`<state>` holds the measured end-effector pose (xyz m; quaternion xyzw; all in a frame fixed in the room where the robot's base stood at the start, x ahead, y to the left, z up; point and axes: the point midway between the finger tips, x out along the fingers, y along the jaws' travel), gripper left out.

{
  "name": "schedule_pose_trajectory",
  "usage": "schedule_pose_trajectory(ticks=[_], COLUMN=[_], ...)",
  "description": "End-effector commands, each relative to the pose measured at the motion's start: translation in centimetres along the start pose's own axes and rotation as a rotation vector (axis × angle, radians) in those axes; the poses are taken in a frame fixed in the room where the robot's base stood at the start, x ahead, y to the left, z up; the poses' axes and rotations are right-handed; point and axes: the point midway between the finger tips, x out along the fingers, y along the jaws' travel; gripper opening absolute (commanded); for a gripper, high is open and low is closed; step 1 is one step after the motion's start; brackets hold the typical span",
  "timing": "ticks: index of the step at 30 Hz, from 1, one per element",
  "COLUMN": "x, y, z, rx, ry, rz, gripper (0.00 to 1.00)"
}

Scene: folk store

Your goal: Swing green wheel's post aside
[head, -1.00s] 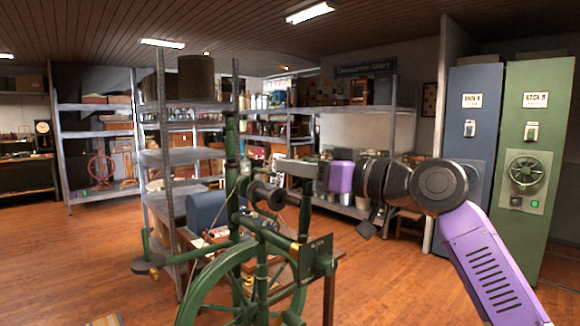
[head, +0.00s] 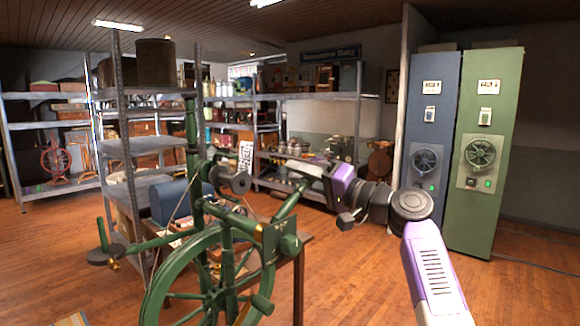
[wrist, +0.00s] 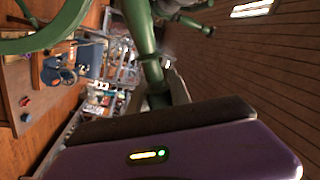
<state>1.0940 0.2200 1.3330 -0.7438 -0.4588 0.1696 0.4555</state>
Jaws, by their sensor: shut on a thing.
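The green spinning wheel (head: 150,290) stands in the front of the head view, with a tall upright green post on its left side. Its short green post (head: 288,207) on the right leans up and to the right from the block with the small plate. My gripper (head: 304,175) is shut on the upper end of this post. In the wrist view the turned green post (wrist: 140,32) runs down between the fingers (wrist: 168,88). The purple gripper body hides the post's end. A dark round bobbin part (head: 236,181) sits on the wheel's other upright.
A wooden table (head: 300,290) with a blue box (head: 178,200) on it stands behind the wheel. Metal shelves (head: 122,100) rise behind that. Blue (head: 432,100) and green (head: 488,200) cabinets stand at the right. The wooden floor right of the wheel is open.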

Motion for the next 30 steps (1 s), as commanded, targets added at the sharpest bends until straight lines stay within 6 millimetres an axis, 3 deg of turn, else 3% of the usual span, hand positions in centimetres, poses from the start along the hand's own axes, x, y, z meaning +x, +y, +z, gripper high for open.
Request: schedule_pose_trajectory(ticks=[6, 12, 30], x=[-0.5, -0.8, -1.1], y=[2.6, 4.0, 5.0], z=[0.2, 0.4, 0.6], rx=[0.152, 0.244, 0.307], ry=[0.031, 0.050, 0.063], rz=[0.002, 0.002, 0.003], gripper=[0.00, 0.00, 0.00])
